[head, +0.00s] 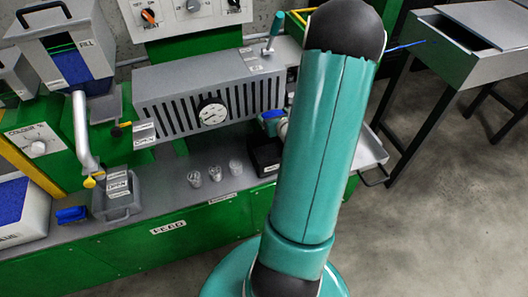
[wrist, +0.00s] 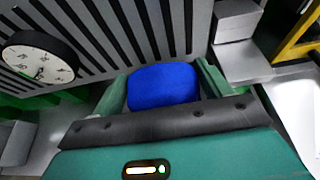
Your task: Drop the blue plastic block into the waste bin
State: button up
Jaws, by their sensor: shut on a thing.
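My gripper (wrist: 163,92) is shut on the blue plastic block (wrist: 164,86), with one green finger on each side of it. In the head view the block (head: 270,115) shows as a small blue patch at my gripper (head: 272,124), in front of the grey slotted machine. A black box (head: 263,157) with a white label stands on the bench just below my gripper; it may be the waste bin, but its label is too small to read. My arm hides part of the bench to its right.
The grey slotted machine with a round gauge (head: 212,113) is close behind my gripper. Several clear cups (head: 214,173) stand left of the black box. Another blue piece (head: 71,214) lies on the bench at the left. A grey metal tray (head: 368,150) sticks out at the right.

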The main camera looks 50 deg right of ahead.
jog(key=shift+s+d+f, duration=0.1)
jog(key=shift+s+f, duration=0.1)
jog(key=shift+f, duration=2.75)
jog(key=o, duration=1.1)
jog(key=shift+o, duration=0.2)
jog(key=shift+s, duration=0.15)
